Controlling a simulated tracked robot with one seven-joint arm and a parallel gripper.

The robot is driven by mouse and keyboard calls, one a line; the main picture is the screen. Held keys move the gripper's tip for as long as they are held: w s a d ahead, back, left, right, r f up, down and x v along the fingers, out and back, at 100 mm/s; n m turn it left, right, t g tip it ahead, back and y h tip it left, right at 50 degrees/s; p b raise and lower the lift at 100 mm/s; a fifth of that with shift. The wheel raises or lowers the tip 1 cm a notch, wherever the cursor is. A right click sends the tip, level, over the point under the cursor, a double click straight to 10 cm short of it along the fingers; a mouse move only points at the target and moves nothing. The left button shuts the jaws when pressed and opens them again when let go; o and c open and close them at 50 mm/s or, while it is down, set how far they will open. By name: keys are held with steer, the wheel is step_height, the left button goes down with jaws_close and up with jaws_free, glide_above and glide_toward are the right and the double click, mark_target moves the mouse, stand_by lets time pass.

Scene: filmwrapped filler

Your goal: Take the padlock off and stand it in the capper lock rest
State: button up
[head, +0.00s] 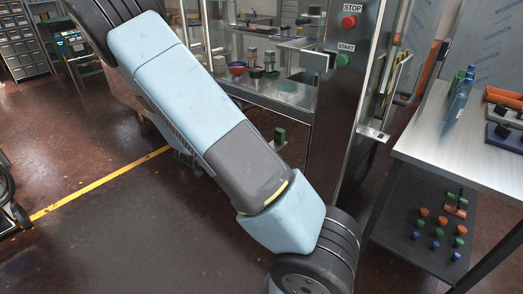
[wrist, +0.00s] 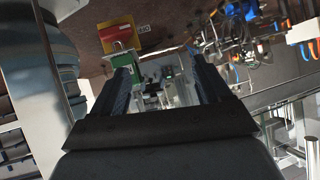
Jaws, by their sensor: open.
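In the wrist view, a red and yellow rotary switch (wrist: 122,36) sits on a dark panel at the upper left. A green block (wrist: 121,64), which looks like the padlock, hangs against it, close beyond the left finger. I cannot tell whether they touch, and its shackle is not clear. My gripper (wrist: 164,78) is open, its two dark fingers apart with nothing visibly held between them. In the head view my arm hides the gripper and the switch. I cannot pick out the capper lock rest with certainty.
In the head view, a steel post carries a red stop button (head: 349,22) and a green start button (head: 343,60). A steel bench (head: 426,139) stands at the right, with coloured knobs on its lower shelf (head: 411,245). Cables and hoses (wrist: 240,45) show in the wrist view.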

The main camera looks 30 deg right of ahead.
steer(key=shift+s+d+f+m+h, duration=0.8)
steer(key=shift+s+d+h, duration=1.3)
steer(key=shift+h, duration=1.7)
steer(key=x, duration=1.4)
steer(key=shift+d+f, duration=0.1)
steer(key=shift+f, duration=0.1)
steer(key=shift+c, duration=0.4)
steer(key=c, duration=1.1)
